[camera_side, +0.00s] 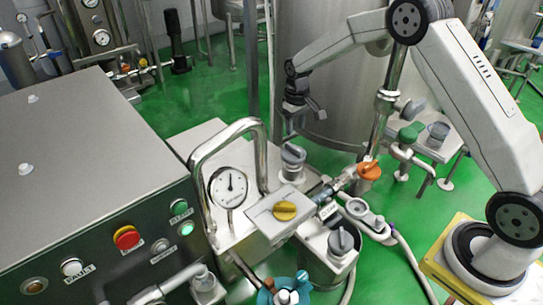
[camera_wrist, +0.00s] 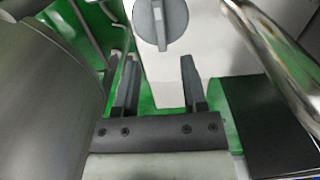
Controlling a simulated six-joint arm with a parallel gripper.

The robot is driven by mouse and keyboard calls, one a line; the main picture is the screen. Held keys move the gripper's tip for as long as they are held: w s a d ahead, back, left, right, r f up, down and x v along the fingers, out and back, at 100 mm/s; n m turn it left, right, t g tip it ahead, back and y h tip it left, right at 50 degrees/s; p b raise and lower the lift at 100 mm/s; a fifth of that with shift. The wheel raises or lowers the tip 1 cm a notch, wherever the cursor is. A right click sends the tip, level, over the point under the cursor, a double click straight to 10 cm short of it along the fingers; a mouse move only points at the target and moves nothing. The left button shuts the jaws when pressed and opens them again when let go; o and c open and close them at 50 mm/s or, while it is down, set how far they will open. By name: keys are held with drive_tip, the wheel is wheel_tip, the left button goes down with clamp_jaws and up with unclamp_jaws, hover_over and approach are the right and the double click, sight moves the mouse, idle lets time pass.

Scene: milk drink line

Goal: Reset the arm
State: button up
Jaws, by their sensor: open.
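My gripper (camera_side: 308,112) hangs in the air in front of the large steel tank, above and behind the valve assembly. In the wrist view my gripper (camera_wrist: 158,65) shows two dark fingers apart, with nothing between them. Beyond the fingertips a dark grey knob (camera_wrist: 160,20) sits on a pale block. In the side view a grey-topped knob (camera_side: 293,153) stands below my gripper, with a clear gap between them. I cannot tell whether it is the same knob.
The steel tank (camera_side: 335,80) stands close behind my gripper. A bent pipe (camera_side: 232,128), a pressure gauge (camera_side: 229,187), a yellow knob (camera_side: 285,211) and an orange handle (camera_side: 369,170) crowd the area below. A control cabinet (camera_side: 90,160) fills the left. Green floor (camera_side: 215,85) shows between.

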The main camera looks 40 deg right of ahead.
drive_tip(key=shift+s+a+r, duration=0.25)
drive_tip(key=shift+s+r, duration=0.1)
drive_tip(key=shift+s, duration=0.1)
drive_tip(key=s+a+r+t, duration=0.1)
drive_tip(key=s+a, duration=0.1)
drive_tip(key=s, duration=0.6)
drive_tip(key=s+a+r, duration=0.2)
drive_tip(key=s, duration=0.6)
drive_tip(key=s+a+r+t, duration=0.1)
drive_tip(key=s+a, duration=0.1)
drive_tip(key=s, duration=0.7)
drive_tip(key=shift+a+r+t, duration=0.25)
drive_tip(key=shift+r+t, duration=0.05)
drive_tip(key=shift+r, duration=0.05)
drive_tip(key=shift+w, duration=0.15)
